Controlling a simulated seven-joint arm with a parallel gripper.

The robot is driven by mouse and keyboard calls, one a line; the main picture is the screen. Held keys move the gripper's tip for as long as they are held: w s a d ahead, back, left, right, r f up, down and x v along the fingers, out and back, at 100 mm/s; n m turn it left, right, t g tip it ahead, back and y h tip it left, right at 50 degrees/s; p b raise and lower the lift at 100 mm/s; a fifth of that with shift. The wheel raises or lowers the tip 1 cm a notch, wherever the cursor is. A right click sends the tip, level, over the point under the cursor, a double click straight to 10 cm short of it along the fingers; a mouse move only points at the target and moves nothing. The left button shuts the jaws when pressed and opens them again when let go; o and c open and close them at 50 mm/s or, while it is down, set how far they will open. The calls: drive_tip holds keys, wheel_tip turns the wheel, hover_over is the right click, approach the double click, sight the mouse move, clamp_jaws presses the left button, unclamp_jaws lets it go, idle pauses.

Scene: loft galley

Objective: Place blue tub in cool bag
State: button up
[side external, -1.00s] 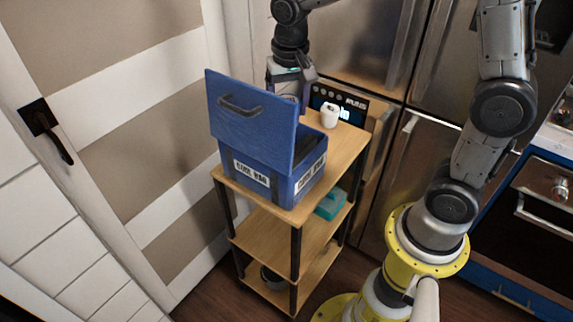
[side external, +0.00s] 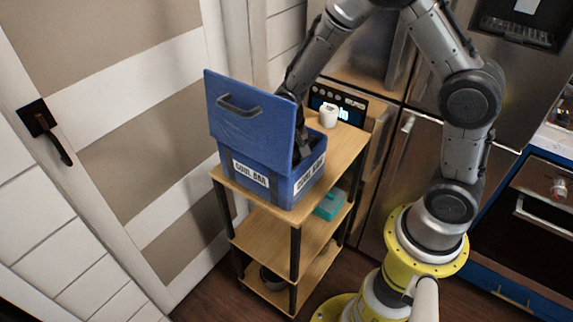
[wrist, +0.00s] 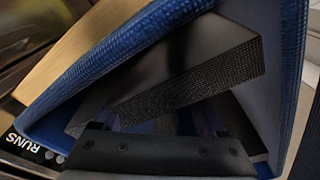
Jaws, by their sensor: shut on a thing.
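The cool bag (side external: 262,172) is a blue box with "COOL BAG" labels and stands on the top shelf of a wooden cart. Its lid (side external: 250,120) stands raised. My gripper (side external: 303,148) reaches down into the bag behind the lid, its tips hidden by the walls. In the wrist view the dark jaws (wrist: 185,112) are inside the bag's blue rim (wrist: 120,60). They are shut on the blue tub (wrist: 208,123), of which only a dark bluish sliver shows between the dark parts. Whether the tub touches the bag floor cannot be seen.
A white jar (side external: 329,116) stands on the cart top (side external: 340,145) behind the bag. A teal container (side external: 329,204) is on the middle shelf and a dark bowl (side external: 272,279) on the bottom one. An appliance with a lit display (side external: 340,102) stands behind the cart.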

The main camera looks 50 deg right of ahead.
drive_tip(key=shift+f, duration=0.25)
drive_tip(key=shift+f, duration=0.1)
drive_tip(key=o, duration=1.5)
drive_tip(key=shift+c, duration=0.2)
drive_tip(key=r, duration=0.8)
drive_tip(key=s+a+r, duration=0.1)
drive_tip(key=r, duration=0.3)
drive_tip(key=shift+s+r, duration=0.1)
